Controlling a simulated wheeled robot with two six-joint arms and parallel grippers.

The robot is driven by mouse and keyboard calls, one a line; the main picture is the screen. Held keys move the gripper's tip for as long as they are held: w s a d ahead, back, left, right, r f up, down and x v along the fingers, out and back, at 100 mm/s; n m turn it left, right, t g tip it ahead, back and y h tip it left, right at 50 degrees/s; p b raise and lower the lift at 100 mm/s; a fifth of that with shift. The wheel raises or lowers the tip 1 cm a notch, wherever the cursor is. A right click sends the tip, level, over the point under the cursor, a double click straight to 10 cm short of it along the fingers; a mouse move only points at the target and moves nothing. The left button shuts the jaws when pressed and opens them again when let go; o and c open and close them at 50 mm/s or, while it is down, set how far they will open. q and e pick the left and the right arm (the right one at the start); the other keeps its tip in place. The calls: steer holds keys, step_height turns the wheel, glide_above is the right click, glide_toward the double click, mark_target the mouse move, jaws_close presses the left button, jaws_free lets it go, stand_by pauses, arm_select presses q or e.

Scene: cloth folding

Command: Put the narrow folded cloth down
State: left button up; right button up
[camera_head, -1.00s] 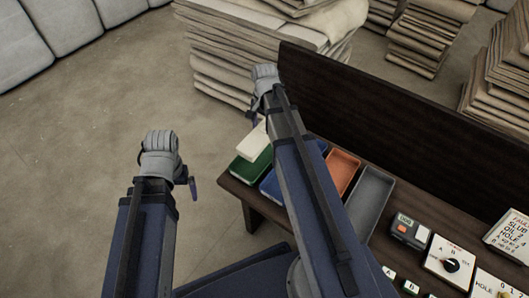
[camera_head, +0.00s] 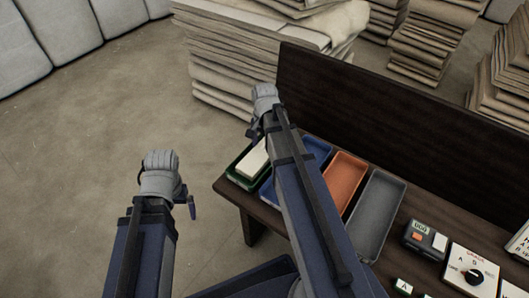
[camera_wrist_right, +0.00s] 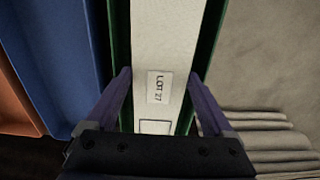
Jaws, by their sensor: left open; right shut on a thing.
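The narrow folded cloth is a pale, flat strip (camera_head: 253,158) lying in the green tray (camera_head: 235,181), at the bench's left end. In the right wrist view the cloth (camera_wrist_right: 165,45) shows a "LOT 27" label and lies between the tray's green walls (camera_wrist_right: 119,35). My right gripper (camera_wrist_right: 160,100) is shut on the cloth, one purple finger on each side. In the head view my right gripper (camera_head: 251,134) is mostly hidden behind its own wrist. My left gripper (camera_head: 191,205) is open and empty, left of the bench over the floor.
Blue (camera_head: 313,155), orange (camera_head: 344,180) and grey (camera_head: 376,212) trays stand right of the green one, partly behind my right arm. A dark back panel (camera_head: 390,135) rises behind them. Control boxes (camera_head: 425,238) sit at right. Stacked cloths (camera_head: 225,75) stand beyond.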

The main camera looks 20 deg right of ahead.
steer(key=shift+f, duration=0.6)
arm_select(q)
steer(key=shift+f, duration=0.4)
arm_select(e)
steer(key=shift+r, duration=0.15)
arm_select(q)
steer(key=shift+f, duration=0.15)
arm_select(e)
steer(key=o, duration=1.2)
arm_select(q)
step_height(320, 180, up, 12)
steer(key=p, duration=1.2)
arm_select(e)
step_height(320, 180, up, 12)
arm_select(q)
steer(key=shift+d, duration=0.1)
